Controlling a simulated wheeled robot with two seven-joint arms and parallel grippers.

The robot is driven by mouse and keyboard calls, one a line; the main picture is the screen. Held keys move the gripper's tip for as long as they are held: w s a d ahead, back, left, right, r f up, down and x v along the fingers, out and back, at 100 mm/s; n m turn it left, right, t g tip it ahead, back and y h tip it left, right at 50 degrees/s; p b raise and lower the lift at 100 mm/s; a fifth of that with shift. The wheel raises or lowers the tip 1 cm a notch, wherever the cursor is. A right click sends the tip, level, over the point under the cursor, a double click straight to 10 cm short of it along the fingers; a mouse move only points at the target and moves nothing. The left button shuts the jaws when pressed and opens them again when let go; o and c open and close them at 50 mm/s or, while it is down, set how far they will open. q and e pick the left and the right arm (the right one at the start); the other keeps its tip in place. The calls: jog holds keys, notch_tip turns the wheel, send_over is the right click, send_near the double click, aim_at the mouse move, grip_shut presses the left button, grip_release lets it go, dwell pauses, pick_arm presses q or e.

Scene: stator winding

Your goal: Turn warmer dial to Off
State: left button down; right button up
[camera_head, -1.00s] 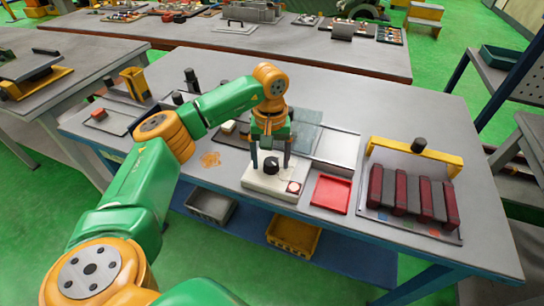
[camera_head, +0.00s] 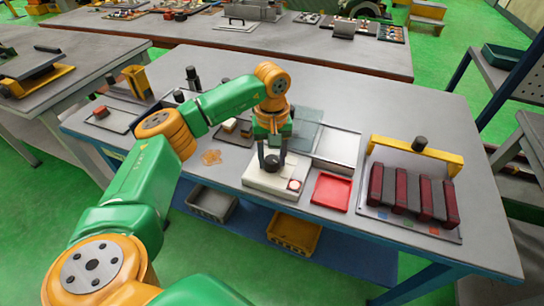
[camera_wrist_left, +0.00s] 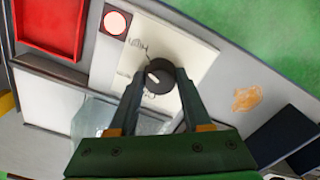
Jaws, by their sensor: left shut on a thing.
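The warmer is a cream-white box (camera_head: 258,183) near the table's front edge, with a round black dial (camera_head: 271,163) on top. In the left wrist view the dial (camera_wrist_left: 158,77) is dark with a light mark, and some lettering shows on the white top (camera_wrist_left: 190,45) around it. My left gripper (camera_head: 271,161) points down over the warmer. In the left wrist view its two fingers (camera_wrist_left: 161,80) are shut on the dial, one on each side. I cannot read the dial's setting. My right gripper is not in view.
A red tray (camera_head: 331,192) lies just right of the warmer, and a pale tray (camera_head: 337,148) lies behind it. A rack with dark red blocks (camera_head: 411,197) and a yellow handle stands further right. An orange patch (camera_head: 211,157) marks the table to the left.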

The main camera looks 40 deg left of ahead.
pick_arm(q)
jog(key=n, duration=0.5)
jog(key=shift+n+p, duration=0.3)
jog(key=n, duration=0.5)
jog(key=n+p, duration=0.1)
jog(key=n, duration=0.4)
jog(key=shift+w+n, duration=0.1)
jog(key=shift+n, duration=0.3)
jog(key=n, duration=0.5)
jog(key=shift+n, duration=0.4)
jog(key=shift+c, duration=1.7)
grip_release()
